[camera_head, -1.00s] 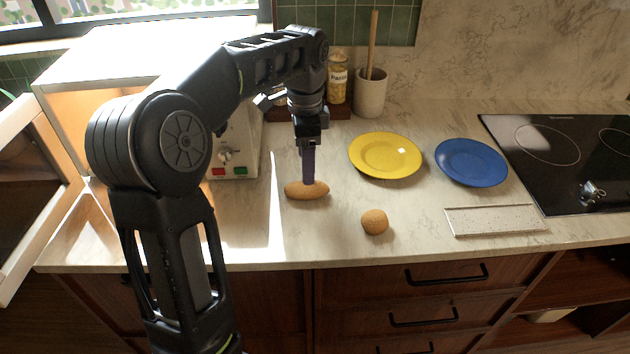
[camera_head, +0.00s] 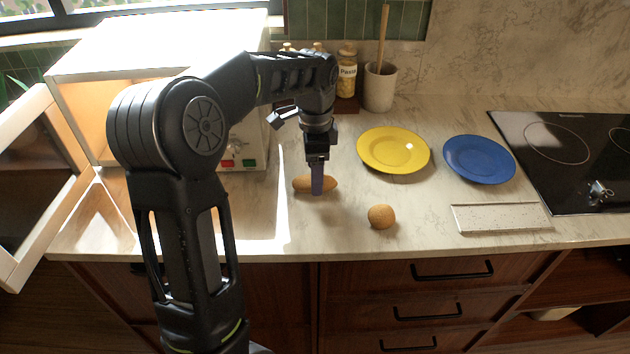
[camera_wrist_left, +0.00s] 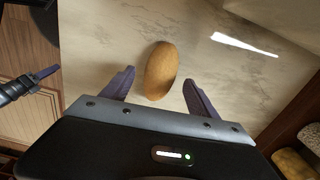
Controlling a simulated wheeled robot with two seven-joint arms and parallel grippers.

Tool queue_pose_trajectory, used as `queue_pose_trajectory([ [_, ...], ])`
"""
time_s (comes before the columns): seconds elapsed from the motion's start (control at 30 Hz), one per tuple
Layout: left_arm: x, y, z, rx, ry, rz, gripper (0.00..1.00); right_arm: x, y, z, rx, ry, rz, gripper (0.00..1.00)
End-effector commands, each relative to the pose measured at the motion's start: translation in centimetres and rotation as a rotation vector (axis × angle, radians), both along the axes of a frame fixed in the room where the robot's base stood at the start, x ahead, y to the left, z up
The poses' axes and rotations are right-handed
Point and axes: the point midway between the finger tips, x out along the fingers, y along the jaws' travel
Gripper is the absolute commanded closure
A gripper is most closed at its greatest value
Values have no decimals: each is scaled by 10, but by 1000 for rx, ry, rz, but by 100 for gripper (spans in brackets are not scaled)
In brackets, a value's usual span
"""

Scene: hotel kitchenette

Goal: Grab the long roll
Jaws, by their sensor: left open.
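The long roll (camera_head: 302,184) is a brown, elongated loaf lying on the counter in front of the microwave. In the left wrist view the long roll (camera_wrist_left: 161,70) lies lengthwise between my two spread fingers, with a gap on each side. My left gripper (camera_head: 317,186) is open and points down at the roll; a finger hides part of the roll in the head view. The left gripper also shows in the wrist view (camera_wrist_left: 158,88). A small round roll (camera_head: 381,216) sits apart, to the right and nearer the counter's front edge.
A yellow plate (camera_head: 394,150) and a blue plate (camera_head: 480,159) stand to the right, with a speckled tray (camera_head: 501,218) near the black cooktop (camera_head: 570,160). A pasta jar (camera_head: 347,74) and a utensil crock (camera_head: 380,90) stand behind. The microwave door (camera_head: 38,180) hangs open at left.

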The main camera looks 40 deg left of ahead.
Motion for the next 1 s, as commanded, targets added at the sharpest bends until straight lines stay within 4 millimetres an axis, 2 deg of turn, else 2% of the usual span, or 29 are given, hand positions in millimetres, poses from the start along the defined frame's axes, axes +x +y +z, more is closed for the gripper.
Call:
queue_pose_trajectory([
  [0.1,-1,0,-17,0,4,1,31,0,0,4,-1,1,-1,64],
  [0.23,-1,0,-26,0,1,0,31,-1,0,4,-2,2,-1,64],
  [0.8,0,0,-26,0,0,0,31,-1,0,4,-2,2,-1,64],
  [1.0,0,0,-26,0,0,0,46,-1,0,4,-2,2,-1,64],
])
